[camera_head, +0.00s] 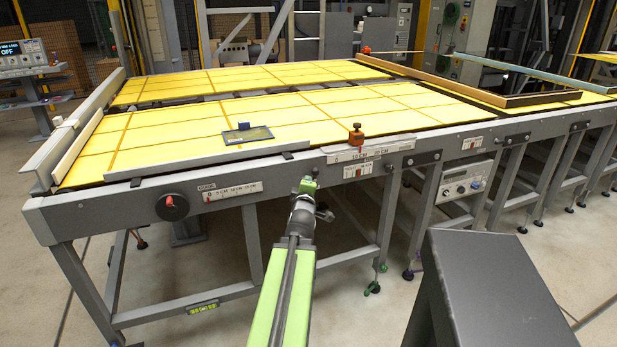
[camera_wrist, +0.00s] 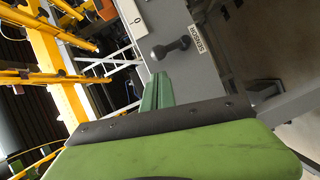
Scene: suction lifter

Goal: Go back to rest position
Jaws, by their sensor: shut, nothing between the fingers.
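My gripper (camera_head: 308,184) is at the end of my green arm, in front of the long side of the yellow-topped table (camera_head: 228,118) in the head view. It is off to the right of the dark red knob (camera_head: 172,207) on the table's front rail. In the wrist view the green fingers of my gripper (camera_wrist: 157,92) are together with nothing between them. A dark lever or knob (camera_wrist: 170,48) on a grey rail is beyond the fingertips. I cannot tell whether the fingers touch the rail.
A dark small panel (camera_head: 248,135) lies on the table's yellow top. An orange-red piece (camera_head: 356,134) sits on the front rail. A dark grey box-like stand (camera_head: 490,290) is at the lower right. Bare floor lies left of my arm.

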